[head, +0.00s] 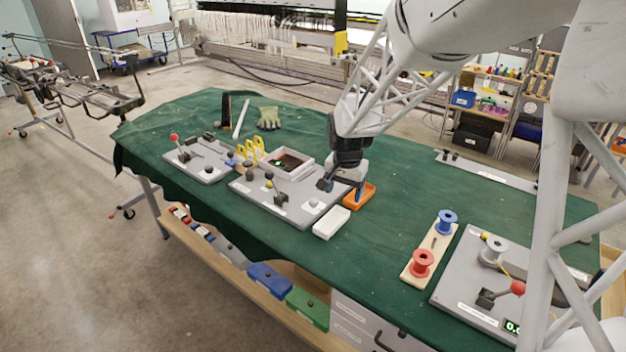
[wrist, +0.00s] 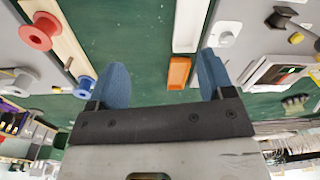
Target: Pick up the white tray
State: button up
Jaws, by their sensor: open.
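The white tray (head: 331,223) is a small rectangular tray on the green cloth, next to the right edge of the middle grey board. In the wrist view the white tray (wrist: 190,28) lies beyond my fingertips, cut off by the top edge. My gripper (head: 345,187) has blue fingers and is above the table, just behind the white tray and close to an orange tray.
The orange tray (head: 367,192) is near my gripper, behind the white tray. The middle grey board (head: 245,187) carries knobs and a framed box. A wooden strip (head: 418,262) holds red and blue spools to the right. Green cloth (head: 385,225) is clear between tray and strip.

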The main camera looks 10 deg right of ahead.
jog(key=m, duration=0.2)
send_over(332, 224)
notch_tip(332, 224, down, 11)
jog(key=shift+g, duration=0.3)
jog(key=shift+f, duration=1.25)
jog(key=shift+f, duration=0.1)
jog(key=shift+f, duration=2.5)
jog(key=shift+c, duration=0.3)
jog(key=c, duration=0.6)
jog(key=shift+c, duration=0.2)
